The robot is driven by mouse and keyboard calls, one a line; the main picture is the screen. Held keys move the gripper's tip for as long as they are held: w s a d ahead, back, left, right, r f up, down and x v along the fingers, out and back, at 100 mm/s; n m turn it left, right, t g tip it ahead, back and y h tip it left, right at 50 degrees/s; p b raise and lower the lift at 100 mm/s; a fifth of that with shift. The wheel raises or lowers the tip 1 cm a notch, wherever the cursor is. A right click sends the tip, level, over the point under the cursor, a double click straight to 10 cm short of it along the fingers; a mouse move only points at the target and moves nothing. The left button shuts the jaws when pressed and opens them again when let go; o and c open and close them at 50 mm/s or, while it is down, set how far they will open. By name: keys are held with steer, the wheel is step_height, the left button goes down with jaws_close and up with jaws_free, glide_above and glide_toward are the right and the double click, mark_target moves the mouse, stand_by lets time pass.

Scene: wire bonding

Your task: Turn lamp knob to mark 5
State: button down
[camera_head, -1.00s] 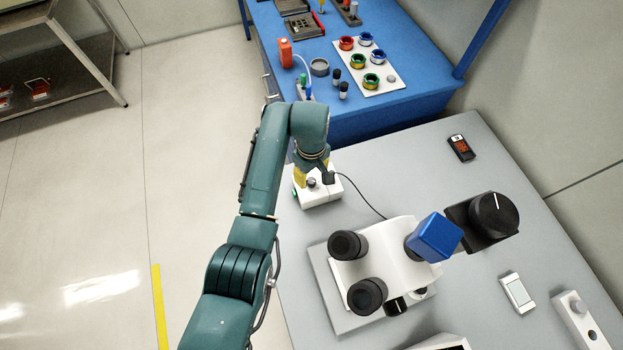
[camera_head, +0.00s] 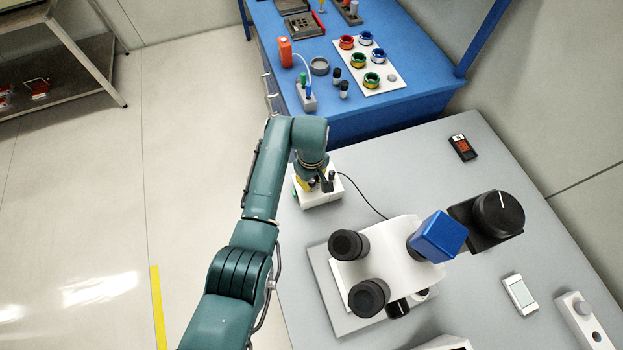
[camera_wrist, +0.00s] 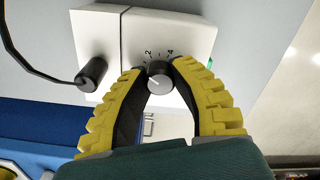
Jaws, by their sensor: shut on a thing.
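The lamp's white control box (camera_head: 322,196) sits near the left edge of the grey table, mostly under my gripper (camera_head: 320,182) in the head view. In the wrist view the box (camera_wrist: 190,35) carries a small round knob (camera_wrist: 160,84) with a grey face. Printed marks with the numbers 2 and 4 show above the knob; other numbers are hidden or too small. A pale line on the knob points toward the upper left. My gripper (camera_wrist: 160,74) has its yellow and black fingers shut on the knob's two sides.
A black plug (camera_wrist: 92,72) and cable stand on the box left of the fingers. A white microscope (camera_head: 385,270) stands on the grey table (camera_head: 440,160) in front of the box. A blue bench (camera_head: 400,110) with parts lies behind.

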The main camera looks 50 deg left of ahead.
steer(key=shift+m+p, duration=0.3)
steer(key=shift+m, duration=0.1)
steer(key=m+p, duration=0.1)
steer(key=m, duration=0.2)
steer(key=shift+m+p, duration=0.35)
steer(key=shift+m, duration=0.05)
steer(key=m+p, duration=0.1)
steer(key=m, duration=0.4)
steer(key=shift+m, duration=0.3)
steer(key=m+p, duration=0.1)
steer(key=m, duration=0.4)
steer(key=shift+f+m, duration=0.1)
steer(key=shift+m, duration=2.3)
steer(key=c, duration=0.8)
jaws_free()
